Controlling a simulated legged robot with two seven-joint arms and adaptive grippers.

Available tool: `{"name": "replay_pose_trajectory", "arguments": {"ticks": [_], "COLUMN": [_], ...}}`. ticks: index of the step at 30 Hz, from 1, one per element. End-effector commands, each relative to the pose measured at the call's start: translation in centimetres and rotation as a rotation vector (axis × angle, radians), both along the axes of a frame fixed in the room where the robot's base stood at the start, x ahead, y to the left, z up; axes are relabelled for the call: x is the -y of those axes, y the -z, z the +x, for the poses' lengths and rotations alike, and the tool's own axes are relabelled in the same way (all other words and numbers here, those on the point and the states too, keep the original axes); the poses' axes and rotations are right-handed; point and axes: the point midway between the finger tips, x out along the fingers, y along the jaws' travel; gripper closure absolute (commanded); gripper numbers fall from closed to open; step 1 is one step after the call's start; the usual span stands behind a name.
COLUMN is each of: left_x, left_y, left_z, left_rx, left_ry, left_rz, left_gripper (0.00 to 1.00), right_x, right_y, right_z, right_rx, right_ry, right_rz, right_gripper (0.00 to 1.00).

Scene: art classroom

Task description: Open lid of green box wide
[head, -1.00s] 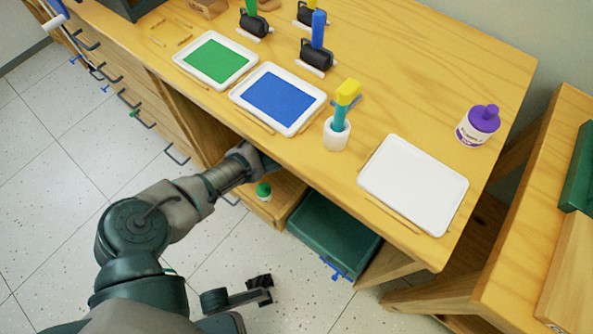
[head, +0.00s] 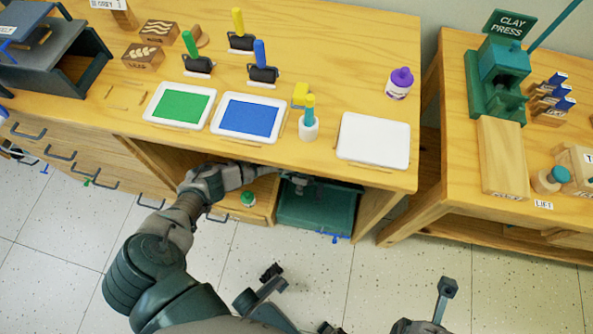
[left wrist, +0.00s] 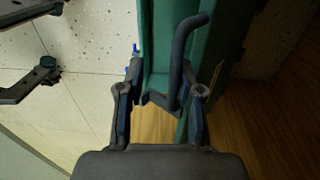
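The green box (head: 318,212) sits in the opening under the wooden table, with a blue latch (head: 333,236) at its front. Its upper side looks dark, and I cannot tell how far its lid is raised. My left gripper (head: 299,183) reaches into the opening at the box's back left, partly shaded by the tabletop. In the left wrist view its fingers (left wrist: 159,118) stand apart. A green panel (left wrist: 160,35) and a dark bent bar (left wrist: 182,65) show between and beyond them; contact is unclear.
The tabletop (head: 330,60) overhangs the box. The white tray (head: 373,140), blue tray (head: 248,116) and green tray (head: 180,105) lie on top. Another table (head: 455,150) stands right. The floor in front is mostly clear.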

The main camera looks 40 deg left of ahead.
Motion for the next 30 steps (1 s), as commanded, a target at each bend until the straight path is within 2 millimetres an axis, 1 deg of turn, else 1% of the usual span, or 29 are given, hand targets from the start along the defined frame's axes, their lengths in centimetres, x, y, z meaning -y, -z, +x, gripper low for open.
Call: {"name": "replay_pose_trajectory", "arguments": {"ticks": [1,2,3,6,9,14,23,24,25,26,28,29,30], "left_x": [0.4,0.6,0.8,1.4,1.8,2.1,2.3,2.3,2.3,2.4,2.6,2.9,3.6], "left_y": [0.6,1.1,1.9,3.2,4.3,5.0,4.9,4.9,4.8,4.5,3.5,2.7,1.6], "left_z": [-1.2,-1.8,-2.3,-3.7,-4.4,-5.0,-5.0,-4.9,-4.9,-4.7,-3.8,-3.1,-2.1], "left_rx": [-0.003,-0.005,-0.005,-0.007,-0.006,-0.004,-0.002,-0.001,0.002,0.009,0.040,0.065,0.109], "left_ry": [0.004,0.003,0.002,0.002,0.001,0.002,0.001,0.001,-0.002,-0.008,-0.039,-0.061,-0.096], "left_rz": [-0.001,-0.001,-0.001,-0.001,0.001,0.000,0.000,-0.001,-0.002,-0.005,-0.019,-0.031,-0.056], "left_gripper": [0.65,0.65,0.65,0.65,0.65,0.65,0.65,0.74,0.80,0.80,0.80,0.80,0.80], "right_x": [-0.1,0.0,-0.1,0.0,0.0,0.0,0.0,0.0,0.0,0.0,0.0,0.1,0.2], "right_y": [-0.4,-0.5,-0.1,0.1,0.7,1.0,0.9,0.9,0.8,0.7,0.3,0.0,-0.3], "right_z": [-0.1,-0.2,0.0,0.1,0.3,0.4,0.4,0.4,0.4,0.6,1.5,2.1,3.1], "right_rx": [0.004,0.005,0.000,-0.002,-0.010,-0.013,-0.012,-0.013,-0.014,-0.017,-0.037,-0.051,-0.077], "right_ry": [0.000,0.000,0.000,0.000,0.000,0.000,0.000,0.000,-0.001,-0.004,-0.013,-0.020,-0.033], "right_rz": [-0.001,0.000,-0.001,-0.001,0.000,0.000,0.001,0.000,-0.001,-0.003,-0.015,-0.022,-0.031], "right_gripper": [1.00,1.00,1.00,1.00,1.00,1.00,1.00,1.00,1.00,1.00,1.00,1.00,1.00]}}
